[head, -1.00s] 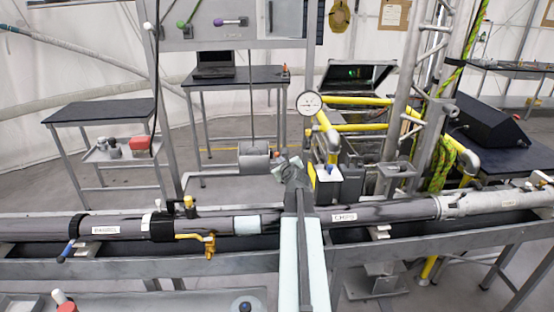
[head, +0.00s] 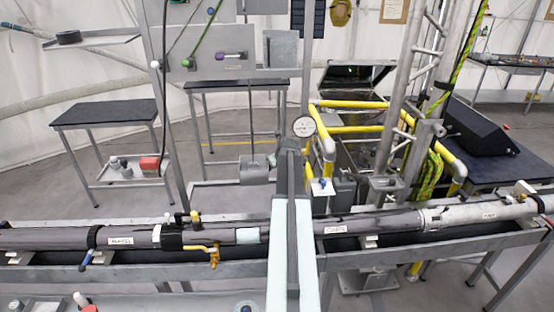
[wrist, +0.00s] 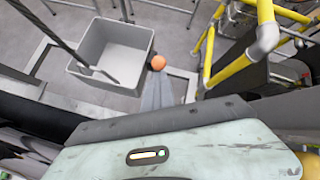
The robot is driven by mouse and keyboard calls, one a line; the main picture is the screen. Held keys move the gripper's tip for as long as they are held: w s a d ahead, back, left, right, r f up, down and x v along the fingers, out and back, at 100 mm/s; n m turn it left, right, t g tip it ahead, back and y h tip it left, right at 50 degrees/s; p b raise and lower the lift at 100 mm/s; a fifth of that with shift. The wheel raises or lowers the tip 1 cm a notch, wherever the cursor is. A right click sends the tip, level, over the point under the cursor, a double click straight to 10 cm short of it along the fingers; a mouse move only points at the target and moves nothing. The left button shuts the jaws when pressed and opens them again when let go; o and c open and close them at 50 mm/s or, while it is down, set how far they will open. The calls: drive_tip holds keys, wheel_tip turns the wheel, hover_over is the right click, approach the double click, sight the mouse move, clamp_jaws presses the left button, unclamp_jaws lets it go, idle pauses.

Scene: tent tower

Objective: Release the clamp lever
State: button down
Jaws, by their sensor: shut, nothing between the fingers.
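A dark pipe (head: 345,225) runs across the head view with several fittings on it. At its left, a lever with a blue end (head: 85,260) hangs below a black ring (head: 93,238). A yellow lever (head: 199,247) sits nearer the middle. No part is marked as the clamp lever, so I cannot tell which it is. My gripper (head: 289,147) reaches over the pipe at the centre, shut and empty. In the wrist view its narrow grey fingers (wrist: 158,93) point toward an orange ball knob (wrist: 158,62). Whether they touch the knob is unclear.
A grey open bin (wrist: 112,52) lies beyond my fingers in the wrist view. Yellow rails (head: 350,104) and a round gauge (head: 304,127) stand just right of my gripper. A metal ladder (head: 405,100) rises farther right. Floor shows beyond the pipe bench.

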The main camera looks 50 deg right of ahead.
drive_tip(key=shift+w+d+r+p, duration=0.55)
drive_tip(key=shift+w+d+r, duration=0.25)
drive_tip(key=shift+d, duration=0.2)
drive_tip(key=shift+w+d+r+p, duration=0.55)
drive_tip(key=shift+w+d+r, duration=0.15)
drive_tip(key=shift+d, duration=0.25)
drive_tip(key=shift+r, duration=0.1)
